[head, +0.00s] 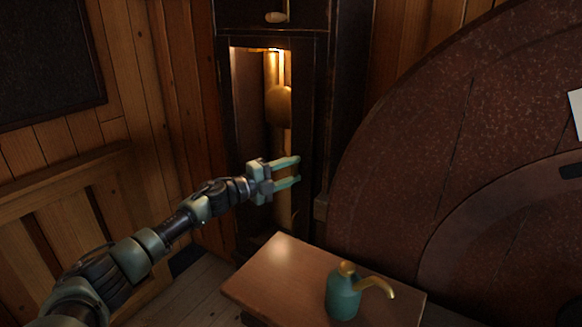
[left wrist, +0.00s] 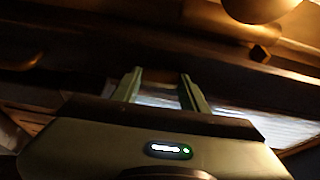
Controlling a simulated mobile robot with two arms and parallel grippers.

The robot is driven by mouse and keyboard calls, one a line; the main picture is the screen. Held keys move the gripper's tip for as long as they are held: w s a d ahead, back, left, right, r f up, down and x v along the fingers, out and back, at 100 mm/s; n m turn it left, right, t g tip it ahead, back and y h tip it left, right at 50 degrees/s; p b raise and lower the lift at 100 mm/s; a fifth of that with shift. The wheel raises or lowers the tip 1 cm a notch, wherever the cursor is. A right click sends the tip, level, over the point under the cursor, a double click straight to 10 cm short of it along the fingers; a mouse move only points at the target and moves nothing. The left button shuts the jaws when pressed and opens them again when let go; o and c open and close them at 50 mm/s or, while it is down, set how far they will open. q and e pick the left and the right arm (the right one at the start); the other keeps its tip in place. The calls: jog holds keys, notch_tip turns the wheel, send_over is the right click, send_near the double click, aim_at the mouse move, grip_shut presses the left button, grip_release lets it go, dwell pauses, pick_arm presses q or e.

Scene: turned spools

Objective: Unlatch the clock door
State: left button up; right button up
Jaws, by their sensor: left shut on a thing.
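The clock door (head: 304,100) is a tall, dark wooden frame on the case, around a warmly lit opening. A brass pendulum bob (head: 280,106) hangs inside; it also shows at the top of the left wrist view (left wrist: 262,6). My left gripper (head: 299,170) is at the door's right-hand upright, its two pale green fingers pointing right. It is shut on a small part there, which I take for the latch; the fingers stand somewhat apart and the part itself is too dark to make out. The left wrist view shows both fingertips (left wrist: 158,76) against a dark wooden bar.
A small wooden table (head: 262,285) stands below the arm, with a teal can (head: 343,295) with a brass spout on it. A large speckled red-brown disc (head: 420,150) fills the right side. A pale knob (head: 276,17) is on the upper case. Wooden panelling (head: 130,60) is at left.

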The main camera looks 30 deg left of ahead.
pick_arm(q)
jog(key=shift+m, duration=0.3)
dwell(0.4)
jog(key=o, duration=1.4)
jog(key=shift+s, duration=0.1)
jog(key=b+v, duration=0.2)
jog(key=v, duration=0.5)
jog(key=shift+s+a, duration=0.15)
jog(key=shift+s, duration=0.15)
